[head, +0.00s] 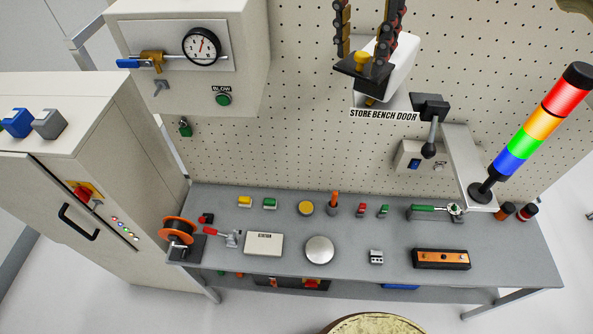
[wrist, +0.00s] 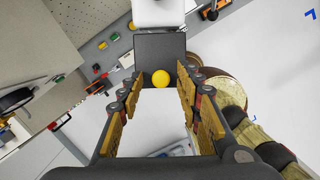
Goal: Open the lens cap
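A white boxy housing (head: 398,68) is mounted in front of the pegboard. A black flap-like plate (head: 372,74) with a yellow knob (head: 362,58) stands out from it; this looks like the lens cap, though no label confirms it. In the wrist view the black plate (wrist: 150,47) and round yellow knob (wrist: 161,78) lie ahead, with the white housing (wrist: 158,12) beyond. My gripper (wrist: 160,95) is open, its fingers on either side of the knob with visible gaps. In the head view the fingers (head: 363,38) come down from the top edge around the knob. Any lens is hidden.
A black lever (head: 430,135) and a "STORE BENCH DOOR" sign (head: 384,115) are close beside the housing. A coloured signal tower (head: 540,120) leans at right. The grey bench (head: 340,218) below holds buttons, a spool and small parts. A gauge cabinet (head: 190,85) stands left.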

